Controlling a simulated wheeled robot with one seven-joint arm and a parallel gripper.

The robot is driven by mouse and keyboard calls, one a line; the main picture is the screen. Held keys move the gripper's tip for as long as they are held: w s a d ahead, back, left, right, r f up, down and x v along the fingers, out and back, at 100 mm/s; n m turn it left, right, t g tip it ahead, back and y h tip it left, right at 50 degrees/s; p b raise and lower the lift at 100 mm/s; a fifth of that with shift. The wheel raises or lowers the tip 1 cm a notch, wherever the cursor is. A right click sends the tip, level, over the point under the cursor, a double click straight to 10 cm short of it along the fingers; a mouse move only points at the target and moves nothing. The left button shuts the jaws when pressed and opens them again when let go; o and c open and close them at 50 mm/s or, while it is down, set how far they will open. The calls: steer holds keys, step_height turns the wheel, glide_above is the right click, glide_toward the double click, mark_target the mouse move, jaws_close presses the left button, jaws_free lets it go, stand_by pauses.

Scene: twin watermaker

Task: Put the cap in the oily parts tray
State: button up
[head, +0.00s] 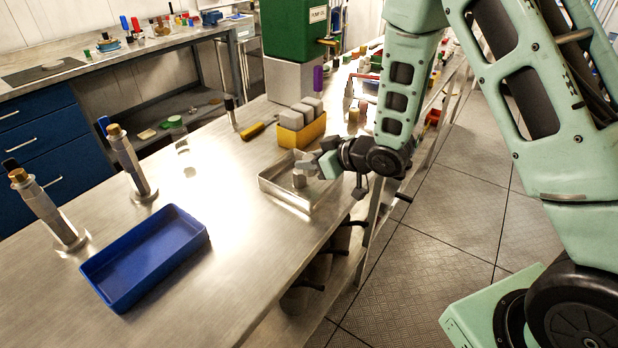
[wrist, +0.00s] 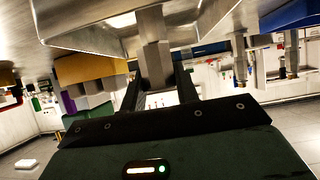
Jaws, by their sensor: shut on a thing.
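My gripper (head: 309,166) is over the shallow metal tray (head: 272,191) near the bench's front edge. It is shut on a grey metal piece, the cap (head: 299,180), which is within the tray's outline. In the wrist view the cap (wrist: 154,52) is a faceted metal body between my two dark fingers, with the metal tray (wrist: 75,38) close by. I cannot tell whether the cap touches the tray floor. An empty blue tray (head: 122,285) lies nearer on the bench. Which tray is the oily parts one is not legible.
A yellow holder (head: 300,136) with several grey blocks stands just behind the metal tray. Two upright metal fittings with brass tops (head: 131,160) (head: 46,208) stand by the blue tray. A green machine (head: 294,30) stands at the back. The bench between the trays is clear.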

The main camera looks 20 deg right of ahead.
mark_target(305, 179)
step_height(305, 179, down, 5)
steer(key=shift+f, duration=0.1)
jaws_close()
steer(key=shift+f, duration=0.1)
steer(key=shift+f+b, duration=0.35)
steer(key=shift+f, duration=0.1)
steer(key=o, duration=1)
jaws_free()
steer(key=shift+r, duration=0.2)
